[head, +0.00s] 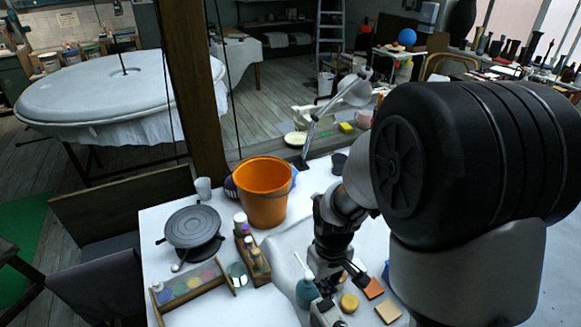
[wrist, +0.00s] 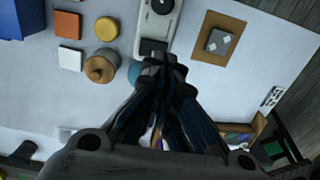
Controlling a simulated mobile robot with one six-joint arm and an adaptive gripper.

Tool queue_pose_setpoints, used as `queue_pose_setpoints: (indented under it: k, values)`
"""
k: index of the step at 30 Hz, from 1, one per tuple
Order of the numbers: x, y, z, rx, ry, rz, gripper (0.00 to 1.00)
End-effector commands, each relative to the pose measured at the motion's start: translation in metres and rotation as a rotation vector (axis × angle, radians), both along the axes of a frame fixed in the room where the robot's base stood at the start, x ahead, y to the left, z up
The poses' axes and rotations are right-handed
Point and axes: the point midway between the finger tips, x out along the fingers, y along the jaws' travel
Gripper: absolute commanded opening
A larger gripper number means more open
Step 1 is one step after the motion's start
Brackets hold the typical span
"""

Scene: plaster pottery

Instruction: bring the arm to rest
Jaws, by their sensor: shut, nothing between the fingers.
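My gripper (head: 356,272) hangs low over the white table (head: 300,240) in the head view, at the end of my bent arm. In the wrist view my gripper (wrist: 165,62) has its dark fingers together, with nothing held between them. In the wrist view a teal round thing (wrist: 135,72) is partly hidden behind the fingers. Whether the fingertips touch anything below is not clear.
Near the gripper lie a yellow round piece (head: 349,303), an orange square (head: 373,288), a tan square (head: 388,312) and a brown lidded pot (wrist: 100,68). An orange bucket (head: 264,195), a dark turntable (head: 192,228) and a paint tray (head: 190,287) stand left. A lamp (head: 350,92) rises behind.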

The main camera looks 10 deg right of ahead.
Motion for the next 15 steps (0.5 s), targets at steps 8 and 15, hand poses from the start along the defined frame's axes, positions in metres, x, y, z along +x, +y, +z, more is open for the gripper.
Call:
queue_pose_setpoints:
  k: [8,15]
  values:
    - [-0.01,0.0,0.054,0.001,-0.074,-0.048,0.0]
    - [-0.057,-0.001,0.139,0.015,-0.211,-0.153,0.0]
